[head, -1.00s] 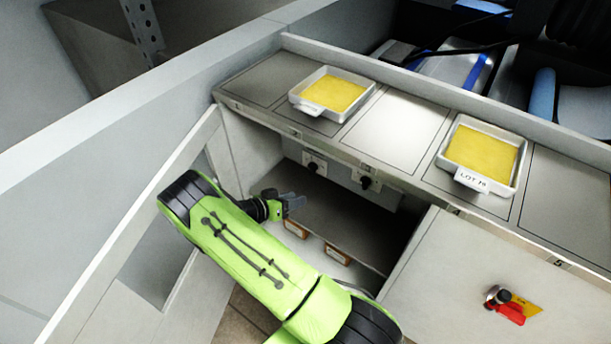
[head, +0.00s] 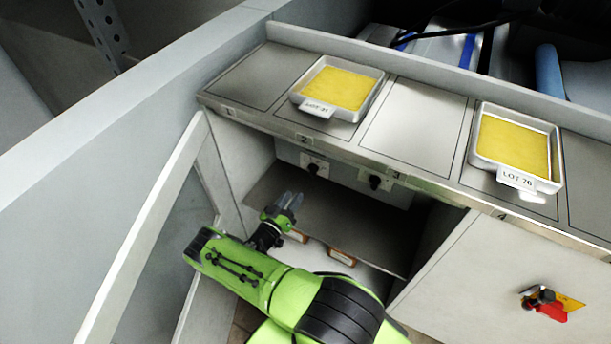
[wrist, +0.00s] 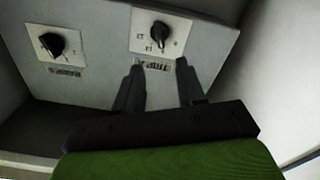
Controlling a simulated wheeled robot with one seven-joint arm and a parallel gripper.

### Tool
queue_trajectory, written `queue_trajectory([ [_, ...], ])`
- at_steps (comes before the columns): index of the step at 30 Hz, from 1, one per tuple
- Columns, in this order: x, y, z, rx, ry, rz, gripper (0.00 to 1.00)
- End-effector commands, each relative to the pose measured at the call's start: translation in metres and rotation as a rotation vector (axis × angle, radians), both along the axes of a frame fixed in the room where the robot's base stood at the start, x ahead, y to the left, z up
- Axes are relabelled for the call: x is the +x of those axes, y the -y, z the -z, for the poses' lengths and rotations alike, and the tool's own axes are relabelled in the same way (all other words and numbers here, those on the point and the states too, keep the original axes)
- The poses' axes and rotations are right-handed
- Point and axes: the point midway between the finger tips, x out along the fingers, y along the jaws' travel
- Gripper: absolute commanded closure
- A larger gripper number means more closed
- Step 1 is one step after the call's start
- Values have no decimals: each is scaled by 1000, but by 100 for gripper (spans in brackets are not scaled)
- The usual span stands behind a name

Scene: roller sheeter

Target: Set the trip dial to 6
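Two black dials on pale plates sit on the panel inside the open cabinet. The left dial (head: 314,166) in the head view matches the right-hand dial (wrist: 160,34) in the wrist view, which sees the panel upside down. Its label (wrist: 153,63) seems to read TRIP; its numbers are too blurred to read surely. The other dial (head: 375,182) is also in the wrist view (wrist: 52,43). My gripper (head: 289,199) is below and in front of the panel, pointing at it. In the wrist view its two fingers (wrist: 158,75) are apart and empty, short of the trip dial.
The open door (head: 150,225) and cabinet side wall stand left of my arm. A shelf (head: 350,225) lies below the dials. The counter (head: 415,120) overhangs them, bearing two trays of yellow sheet (head: 340,88) (head: 512,145). A red and yellow switch (head: 545,302) is at right.

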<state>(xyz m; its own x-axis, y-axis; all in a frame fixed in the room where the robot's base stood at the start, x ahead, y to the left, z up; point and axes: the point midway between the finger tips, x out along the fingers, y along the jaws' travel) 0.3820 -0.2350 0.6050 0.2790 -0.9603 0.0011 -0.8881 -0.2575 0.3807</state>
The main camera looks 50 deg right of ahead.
Motion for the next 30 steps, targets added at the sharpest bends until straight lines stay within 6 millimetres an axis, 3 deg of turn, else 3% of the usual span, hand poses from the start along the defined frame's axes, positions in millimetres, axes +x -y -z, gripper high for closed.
queue_trajectory([
  [6, 14, 56, 3, -1, 2, 6, 61],
  [12, 26, 94, 3, 0, 1, 4, 61],
  [17, 30, 107, 1, -1, 0, 2, 61],
  [24, 31, 107, 0, -1, -2, 1, 62],
  [30, 31, 107, 0, 0, -2, 1, 93],
])
